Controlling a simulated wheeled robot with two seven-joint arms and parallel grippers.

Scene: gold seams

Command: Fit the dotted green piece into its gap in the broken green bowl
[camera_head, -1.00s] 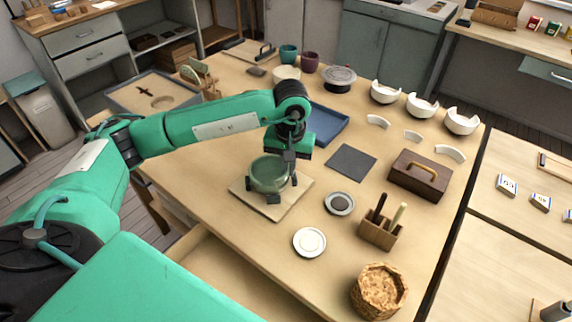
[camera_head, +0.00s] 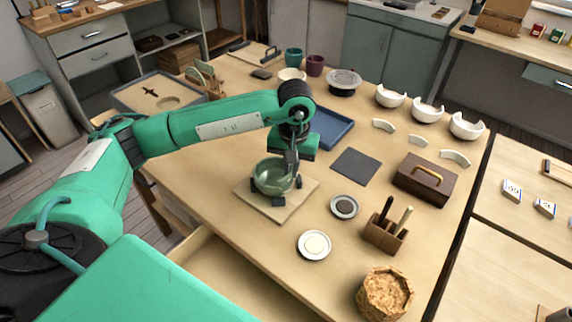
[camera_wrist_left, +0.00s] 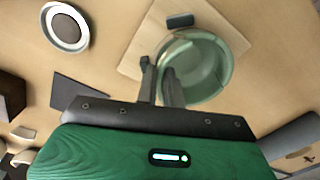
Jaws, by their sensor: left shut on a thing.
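The broken green bowl (camera_head: 270,179) sits on a square wooden board (camera_head: 279,211), between small dark pads. It also shows in the left wrist view (camera_wrist_left: 207,68), open side toward the camera. My left gripper (camera_head: 293,166) points down at the bowl's right rim, and its two fingers (camera_wrist_left: 163,80) stand close together at the wall in the left wrist view. It is shut on the dotted green piece, which is mostly hidden by the fingers. I cannot tell the piece's edges from the bowl wall, nor see its dots or how it sits in the gap. My right gripper is not in view.
A dark grey mat (camera_head: 355,166), a small dish with a dark centre (camera_head: 344,206) and a white dish (camera_head: 314,246) lie right of the board. A wooden holder (camera_head: 385,234), brown box (camera_head: 425,179) and blue tray (camera_head: 331,128) stand nearby. White broken bowls (camera_head: 428,110) stand further back.

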